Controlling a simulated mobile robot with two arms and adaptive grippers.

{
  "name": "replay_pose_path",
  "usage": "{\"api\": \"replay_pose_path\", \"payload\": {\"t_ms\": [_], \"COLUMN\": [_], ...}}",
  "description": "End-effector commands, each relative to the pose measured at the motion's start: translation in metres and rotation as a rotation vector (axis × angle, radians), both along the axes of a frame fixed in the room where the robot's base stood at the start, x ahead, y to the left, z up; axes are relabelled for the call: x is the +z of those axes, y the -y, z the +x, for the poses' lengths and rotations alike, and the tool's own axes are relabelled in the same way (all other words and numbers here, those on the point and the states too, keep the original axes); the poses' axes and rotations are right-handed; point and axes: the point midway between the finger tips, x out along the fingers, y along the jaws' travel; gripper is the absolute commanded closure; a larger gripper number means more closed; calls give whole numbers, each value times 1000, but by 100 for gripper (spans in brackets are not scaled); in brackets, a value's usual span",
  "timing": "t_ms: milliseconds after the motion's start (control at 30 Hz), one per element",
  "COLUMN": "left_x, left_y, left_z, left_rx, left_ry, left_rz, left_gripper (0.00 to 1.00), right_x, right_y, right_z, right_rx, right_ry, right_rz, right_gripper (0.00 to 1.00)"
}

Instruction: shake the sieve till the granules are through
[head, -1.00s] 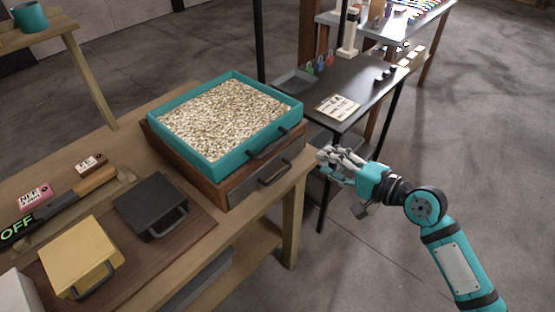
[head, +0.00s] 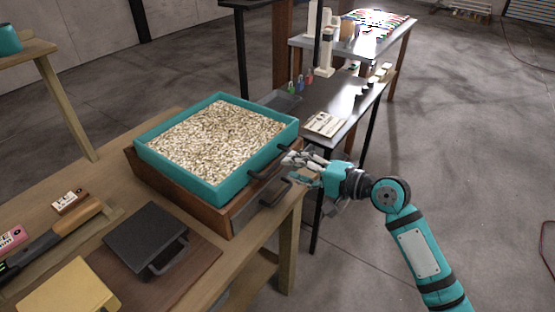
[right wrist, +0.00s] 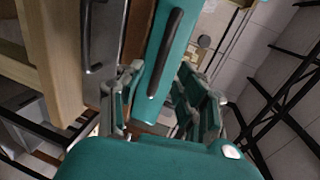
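The sieve is a teal square tray (head: 178,174) filled with pale granules (head: 215,140). It sits on a brown wooden box (head: 240,212) at the table's corner. A dark bar handle (head: 262,172) is on the sieve's right side; it also shows in the right wrist view (right wrist: 166,52). My right gripper (head: 289,163) is beside this handle. In the right wrist view my right gripper (right wrist: 158,98) has its fingers apart, with the handle's lower end showing between them; I see no grip on it. My left gripper is out of view.
The box has a lower handle (head: 274,193) under the sieve's. A black lidded block (head: 146,238) and a yellow one (head: 68,290) are on the wooden table (head: 100,172). A dark side table (head: 345,93) stands behind.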

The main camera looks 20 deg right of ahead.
Motion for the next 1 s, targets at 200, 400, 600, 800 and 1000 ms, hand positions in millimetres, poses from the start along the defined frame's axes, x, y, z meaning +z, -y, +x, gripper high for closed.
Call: {"api": "replay_pose_path", "payload": {"t_ms": [200,400,600,800,1000], "left_x": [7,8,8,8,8], "left_y": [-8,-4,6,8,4], "left_z": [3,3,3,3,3], "left_rx": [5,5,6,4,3], "left_ry": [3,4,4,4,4], "left_rz": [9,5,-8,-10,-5], "left_gripper": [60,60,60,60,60], "right_x": [-7,-11,-12,-12,-12], "right_y": [-22,-32,-33,-33,-33], "right_z": [30,42,43,43,43], "right_rx": [-2,-2,-1,-2,-2], "right_ry": [0,1,0,0,0], "right_rz": [3,0,0,0,0], "right_gripper": [64,64,64,77,100]}}
